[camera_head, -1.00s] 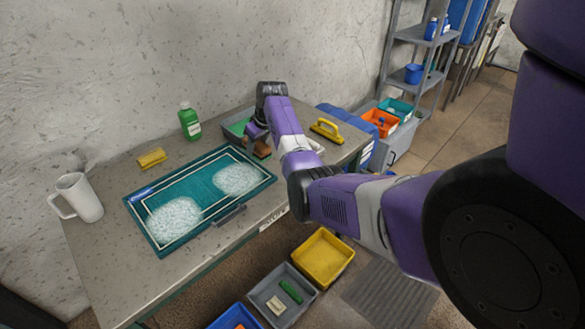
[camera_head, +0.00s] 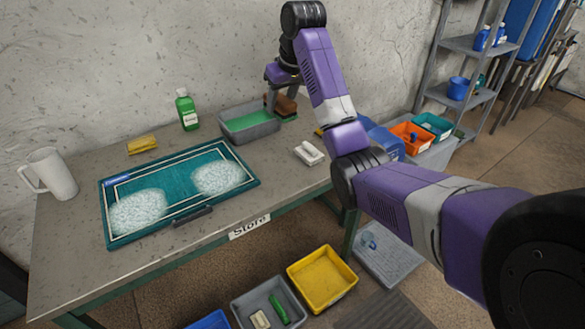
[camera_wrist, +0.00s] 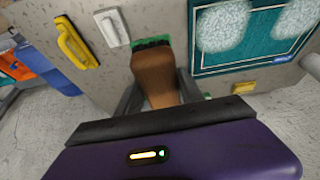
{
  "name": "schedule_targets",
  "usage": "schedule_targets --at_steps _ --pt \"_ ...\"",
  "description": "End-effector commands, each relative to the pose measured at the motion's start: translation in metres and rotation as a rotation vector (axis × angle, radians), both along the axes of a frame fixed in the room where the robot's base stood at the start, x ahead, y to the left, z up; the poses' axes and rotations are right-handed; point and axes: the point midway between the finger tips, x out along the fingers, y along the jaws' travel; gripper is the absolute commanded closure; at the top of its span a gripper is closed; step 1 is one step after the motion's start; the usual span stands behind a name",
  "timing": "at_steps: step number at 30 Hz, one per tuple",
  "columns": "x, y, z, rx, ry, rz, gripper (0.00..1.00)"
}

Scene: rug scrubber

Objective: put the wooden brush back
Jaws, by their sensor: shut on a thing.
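The wooden brush (camera_head: 285,106) has a brown body and is held by my gripper (camera_head: 281,97) above the back of the table, at the right end of the grey tray (camera_head: 263,131) of green liquid. In the wrist view, the brush (camera_wrist: 153,72) sits between both fingers of my gripper (camera_wrist: 157,92). Green shows at the brush's far end; I cannot tell whether it is bristles or liquid. A teal rug (camera_head: 187,179) with two patches of white foam lies left of the tray.
A white brush (camera_head: 309,152) lies on the table's right; a yellow-handled one (camera_wrist: 75,40) is beyond it. A green bottle (camera_head: 187,112), yellow sponge (camera_head: 142,145) and white mug (camera_head: 50,173) stand around the rug. Bins (camera_head: 322,278) are on the floor.

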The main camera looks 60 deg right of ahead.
Motion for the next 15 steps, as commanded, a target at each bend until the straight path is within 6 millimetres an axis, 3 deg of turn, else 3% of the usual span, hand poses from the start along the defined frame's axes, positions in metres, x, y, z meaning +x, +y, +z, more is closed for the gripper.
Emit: schedule_targets --at_steps 5,15 --pt "-0.004 0.005 -0.014 0.001 0.0 -0.023 1.0" --pt "-0.006 0.004 -0.087 0.003 0.003 -0.028 1.0"
